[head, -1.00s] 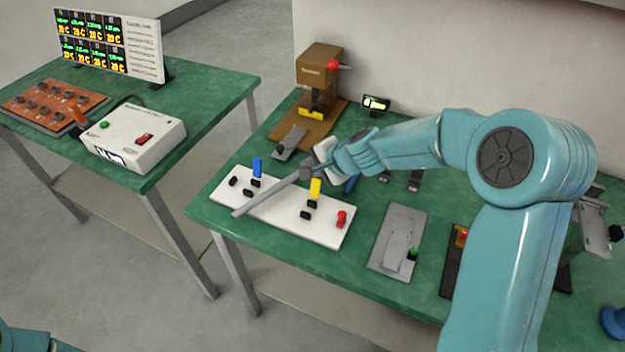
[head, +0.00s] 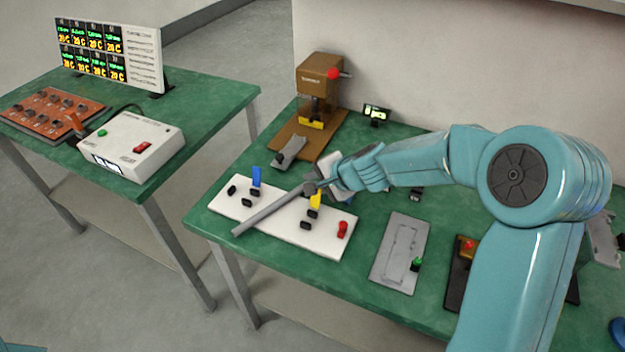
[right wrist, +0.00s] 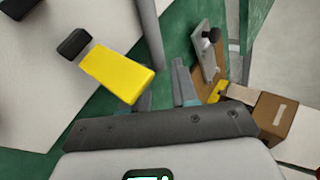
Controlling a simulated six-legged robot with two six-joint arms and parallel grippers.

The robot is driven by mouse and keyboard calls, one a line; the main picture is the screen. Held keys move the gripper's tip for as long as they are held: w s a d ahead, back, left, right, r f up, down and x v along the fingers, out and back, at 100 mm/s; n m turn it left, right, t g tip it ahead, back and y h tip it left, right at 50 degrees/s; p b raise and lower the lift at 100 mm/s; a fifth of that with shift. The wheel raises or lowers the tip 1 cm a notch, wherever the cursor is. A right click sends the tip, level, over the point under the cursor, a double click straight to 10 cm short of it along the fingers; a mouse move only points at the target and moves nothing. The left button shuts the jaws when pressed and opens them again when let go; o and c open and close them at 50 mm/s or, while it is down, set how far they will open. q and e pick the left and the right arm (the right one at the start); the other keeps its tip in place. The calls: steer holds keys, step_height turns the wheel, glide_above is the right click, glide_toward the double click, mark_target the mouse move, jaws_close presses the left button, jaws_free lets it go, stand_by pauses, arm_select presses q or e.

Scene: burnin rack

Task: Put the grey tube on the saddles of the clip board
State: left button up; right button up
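The board carries small black saddles, a blue upright clip (head: 256,176), a yellow one (head: 316,199) and a red knob (head: 342,229). In the right wrist view the tube (right wrist: 150,32) runs upward from between the fingers, beside the yellow clip (right wrist: 118,73). My left gripper is out of view.
A brown press (head: 318,90) with a red knob stands behind the board, with a grey lever piece (head: 289,150) before it. A grey plate (head: 398,255) lies to the right. A second green table on the left holds a white box (head: 135,145) and a display (head: 108,52).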

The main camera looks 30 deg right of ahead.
steer(key=p+v, duration=0.2)
steer(key=v, duration=0.8)
steer(key=shift+s+r+p, duration=0.2)
steer(key=shift+p, duration=0.1)
steer(key=shift+a, duration=0.1)
